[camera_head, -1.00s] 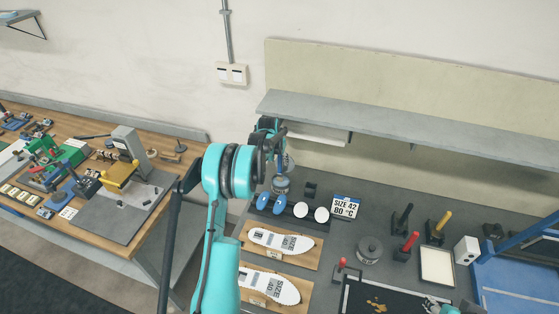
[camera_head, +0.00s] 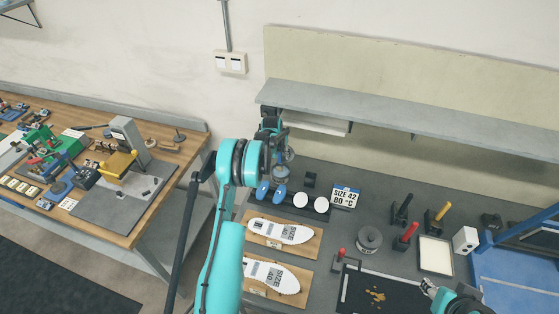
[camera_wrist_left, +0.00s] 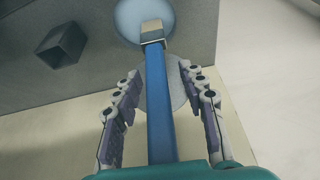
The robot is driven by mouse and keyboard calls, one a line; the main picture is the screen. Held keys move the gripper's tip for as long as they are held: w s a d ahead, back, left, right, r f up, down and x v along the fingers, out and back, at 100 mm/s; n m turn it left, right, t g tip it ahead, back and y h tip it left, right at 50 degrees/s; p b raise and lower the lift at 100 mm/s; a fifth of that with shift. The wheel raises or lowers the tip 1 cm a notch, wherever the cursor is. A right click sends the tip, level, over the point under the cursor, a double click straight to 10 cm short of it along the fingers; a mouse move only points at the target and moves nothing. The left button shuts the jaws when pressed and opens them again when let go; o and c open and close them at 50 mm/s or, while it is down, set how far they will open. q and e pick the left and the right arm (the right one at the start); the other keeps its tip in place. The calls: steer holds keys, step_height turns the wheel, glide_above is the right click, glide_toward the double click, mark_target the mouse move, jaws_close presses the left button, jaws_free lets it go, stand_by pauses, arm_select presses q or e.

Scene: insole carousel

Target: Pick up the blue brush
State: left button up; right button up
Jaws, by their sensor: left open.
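The blue brush (camera_wrist_left: 160,120) shows in the left wrist view as a long blue handle with a metal collar at its top end. A pale blue-grey round shape (camera_wrist_left: 140,14) lies beyond the collar. My left gripper (camera_wrist_left: 160,72) is open, one finger on each side of the handle, with gaps between fingers and handle. In the head view my left gripper (camera_head: 273,128) is at the rear of the grey bench, above a small grey round pot; my arm and fingers largely hide the brush there. My right gripper (camera_head: 430,289) is at the lower right, its jaws unclear.
Blue and white discs (camera_head: 302,201) stand in a rack just in front of the pot. A size sign (camera_head: 345,196) is to its right. Two insole boards (camera_head: 308,245) lie nearer. A shelf (camera_head: 400,125) overhangs the bench's rear. A dark square block (camera_wrist_left: 62,45) is near the brush.

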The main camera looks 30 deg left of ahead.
arm_select(q)
steer(key=shift+c, duration=1.2)
jaws_close()
steer(key=shift+r, duration=0.1)
